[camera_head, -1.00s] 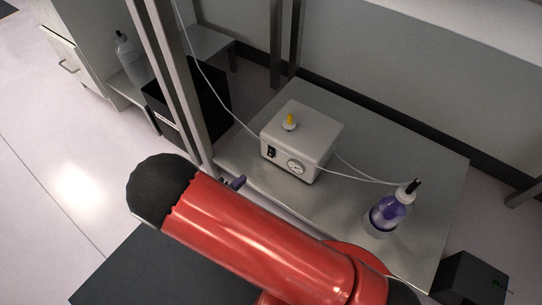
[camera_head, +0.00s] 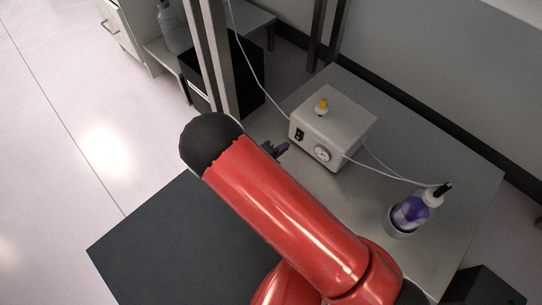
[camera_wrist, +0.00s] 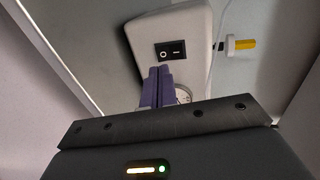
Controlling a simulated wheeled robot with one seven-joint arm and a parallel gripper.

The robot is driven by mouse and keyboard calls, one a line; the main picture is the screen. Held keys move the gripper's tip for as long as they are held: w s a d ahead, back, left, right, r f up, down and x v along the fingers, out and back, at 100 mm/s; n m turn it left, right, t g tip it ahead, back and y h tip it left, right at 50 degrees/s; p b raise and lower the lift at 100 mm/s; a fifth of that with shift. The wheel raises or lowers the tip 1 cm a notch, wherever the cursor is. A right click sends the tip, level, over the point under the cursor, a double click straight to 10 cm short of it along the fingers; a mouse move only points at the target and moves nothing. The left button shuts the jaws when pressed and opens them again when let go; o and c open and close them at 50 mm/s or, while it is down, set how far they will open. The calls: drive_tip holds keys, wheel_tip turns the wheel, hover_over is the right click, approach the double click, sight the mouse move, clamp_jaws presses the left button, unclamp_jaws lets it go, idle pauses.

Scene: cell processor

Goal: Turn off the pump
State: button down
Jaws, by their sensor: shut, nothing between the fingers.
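The pump (camera_head: 332,127) is a white box on the grey metal shelf, with a yellow-tipped fitting on top, a black rocker switch (camera_head: 299,134) and a round gauge (camera_head: 322,153) on its front. In the wrist view the black switch (camera_wrist: 171,50) with its O and I marks shows just beyond my fingertips. My gripper (camera_wrist: 158,72) is shut and empty, its purple fingers together below the switch in the picture and partly covering the gauge. I cannot tell whether the fingers touch the pump. In the head view only a bit of my gripper (camera_head: 282,148) shows past my red arm.
A bottle with purple liquid (camera_head: 411,213) stands on the shelf (camera_head: 455,165) right of the pump, joined by thin tubing. A metal post (camera_head: 214,60) rises left of the pump. A dark box (camera_head: 250,75) sits behind the post.

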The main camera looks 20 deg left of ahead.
sight(298, 139)
drive_tip(key=shift+b+x, duration=0.3)
drive_tip(key=shift+x, duration=2.1)
drive_tip(key=shift+w+d+f+b, duration=0.1)
drive_tip(key=shift+w+f+b, duration=0.05)
drive_tip(key=shift+f+b, duration=0.2)
drive_tip(key=shift+r, duration=0.25)
drive_tip(key=shift+p, duration=0.3)
drive_tip(key=s+a+p, duration=0.1)
drive_tip(key=s+a, duration=0.4)
drive_tip(key=s, duration=0.8)
drive_tip(key=shift+a, duration=0.2)
